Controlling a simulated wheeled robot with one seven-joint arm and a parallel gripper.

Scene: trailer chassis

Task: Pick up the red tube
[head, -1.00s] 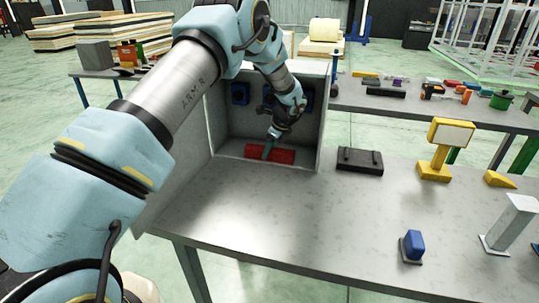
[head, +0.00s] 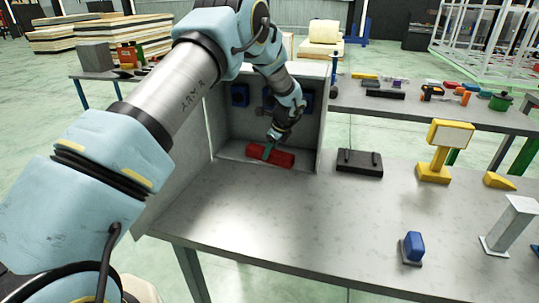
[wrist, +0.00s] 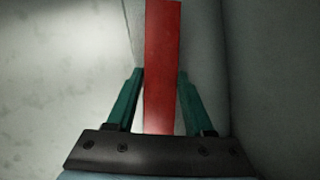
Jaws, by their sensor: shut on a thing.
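The red tube (head: 281,158) lies in the grey open-fronted box (head: 327,120) on the table, near the box floor. In the head view it is slightly tilted, its right end lower in the picture. My gripper (head: 268,150) reaches down into the box from above, with green fingers around the tube's middle. In the wrist view the red tube (wrist: 163,60) runs up between the two green fingers of my gripper (wrist: 162,80), which are shut on it. Whether the tube is clear of the floor is hard to tell.
Blue fittings (head: 240,94) are on the box's back wall. A black case (head: 359,162), a yellow stand (head: 436,160), a blue block (head: 413,247) and a grey post (head: 509,225) stand to the right. The table's front middle is clear.

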